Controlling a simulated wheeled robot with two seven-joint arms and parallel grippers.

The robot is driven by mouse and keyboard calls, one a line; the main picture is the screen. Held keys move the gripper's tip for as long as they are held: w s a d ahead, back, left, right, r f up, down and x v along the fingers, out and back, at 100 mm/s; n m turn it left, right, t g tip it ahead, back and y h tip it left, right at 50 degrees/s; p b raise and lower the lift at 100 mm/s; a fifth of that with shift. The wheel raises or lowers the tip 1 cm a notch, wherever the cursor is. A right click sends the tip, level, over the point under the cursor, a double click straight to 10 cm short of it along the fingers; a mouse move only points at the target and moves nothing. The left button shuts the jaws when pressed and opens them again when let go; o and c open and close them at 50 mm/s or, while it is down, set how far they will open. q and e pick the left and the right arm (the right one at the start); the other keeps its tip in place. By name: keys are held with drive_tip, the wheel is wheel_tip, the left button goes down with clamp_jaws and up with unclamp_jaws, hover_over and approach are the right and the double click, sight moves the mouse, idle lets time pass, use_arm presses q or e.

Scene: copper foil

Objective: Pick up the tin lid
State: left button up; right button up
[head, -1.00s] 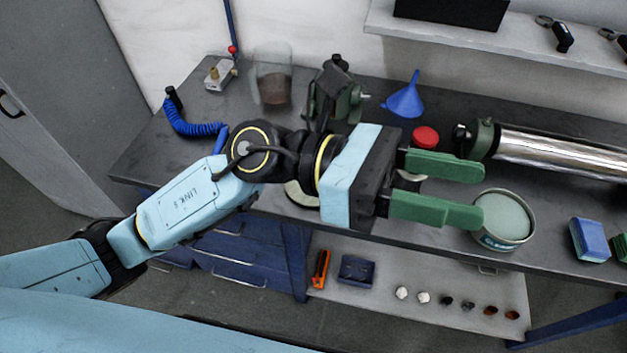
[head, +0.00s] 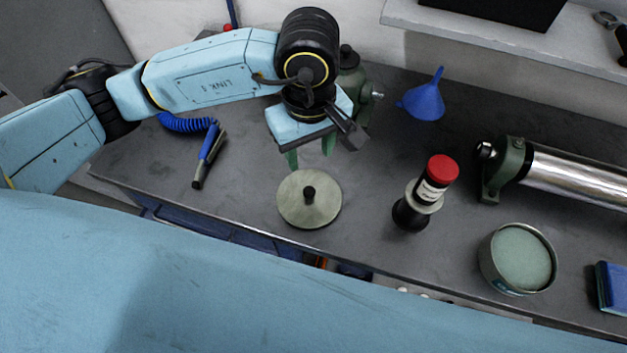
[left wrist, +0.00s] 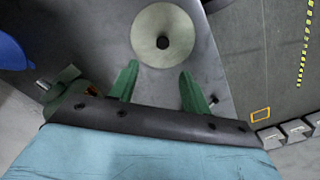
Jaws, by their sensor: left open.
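The tin lid (head: 298,207) is a round, pale grey-green disc with a black knob in its middle. It lies flat on the bench near the front edge, left of the red-capped bottle. In the left wrist view the lid (left wrist: 150,45) is just beyond the fingertips, with the knob roughly in line with the gap between them. My left gripper (head: 309,157) points down behind and above the lid, apart from it. Its green fingers, also in the left wrist view (left wrist: 158,72), are spread and empty. My right gripper is not in view.
An open round tin (head: 490,262) with pale green content stands at the right. A red-capped bottle (head: 432,190) stands between lid and tin. A blue funnel (head: 425,101), a metal cylinder (head: 575,172) and a blue-handled tool (head: 209,155) are also on the bench.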

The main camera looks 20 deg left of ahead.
sight(309, 191)
use_arm(q)
drive_tip(key=f, duration=0.3)
drive_tip(key=shift+s+f, duration=0.3)
drive_tip(key=shift+f, duration=0.05)
wheel_tip(309, 191, down, 2)
drive_tip(key=shift+f, duration=1.2)
wheel_tip(309, 191, down, 3)
drive_tip(key=shift+a+r+p, duration=0.1)
drive_tip(key=shift+r+p, duration=0.1)
drive_tip(key=shift+p, duration=0.15)
drive_tip(key=shift+f, duration=0.5)
clamp_jaws()
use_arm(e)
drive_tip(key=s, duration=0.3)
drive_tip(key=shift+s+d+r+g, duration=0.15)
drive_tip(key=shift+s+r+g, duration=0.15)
